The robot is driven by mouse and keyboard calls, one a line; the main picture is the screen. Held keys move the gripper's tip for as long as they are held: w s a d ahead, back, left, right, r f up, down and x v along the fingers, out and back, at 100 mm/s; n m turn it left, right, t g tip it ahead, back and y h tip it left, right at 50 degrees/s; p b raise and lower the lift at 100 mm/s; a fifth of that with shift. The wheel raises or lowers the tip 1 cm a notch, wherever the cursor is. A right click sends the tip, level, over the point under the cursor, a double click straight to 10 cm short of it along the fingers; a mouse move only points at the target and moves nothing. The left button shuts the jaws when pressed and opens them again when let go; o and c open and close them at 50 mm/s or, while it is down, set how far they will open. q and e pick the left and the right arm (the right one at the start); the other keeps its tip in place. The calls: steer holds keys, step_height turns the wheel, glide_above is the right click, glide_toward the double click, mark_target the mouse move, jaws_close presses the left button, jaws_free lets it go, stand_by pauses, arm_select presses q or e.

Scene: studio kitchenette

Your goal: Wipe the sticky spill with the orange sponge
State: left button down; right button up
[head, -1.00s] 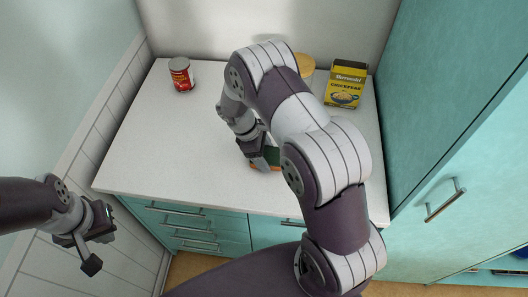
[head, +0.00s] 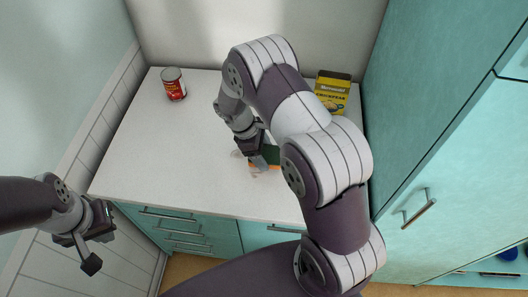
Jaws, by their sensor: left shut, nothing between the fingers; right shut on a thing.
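The orange sponge (head: 273,155), with a dark green upper layer, is at the white countertop, mostly covered by my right gripper and arm. My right gripper (head: 262,160) is shut on it and points down. A faint greyish patch (head: 237,155), which looks like the spill, shows on the counter just left of this gripper; the rest of it may be hidden. My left gripper (head: 90,252) is shut and empty, low at the left, in front of the counter and away from it.
A red can (head: 173,84) stands at the back left of the countertop (head: 150,150). A yellow chickpeas box (head: 332,93) stands at the back right, partly behind my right arm. A teal cabinet (head: 440,130) borders the right side.

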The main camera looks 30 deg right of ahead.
step_height(320, 180, up, 2)
steer(key=shift+r+p, duration=0.1)
steer(key=shift+p, duration=0.5)
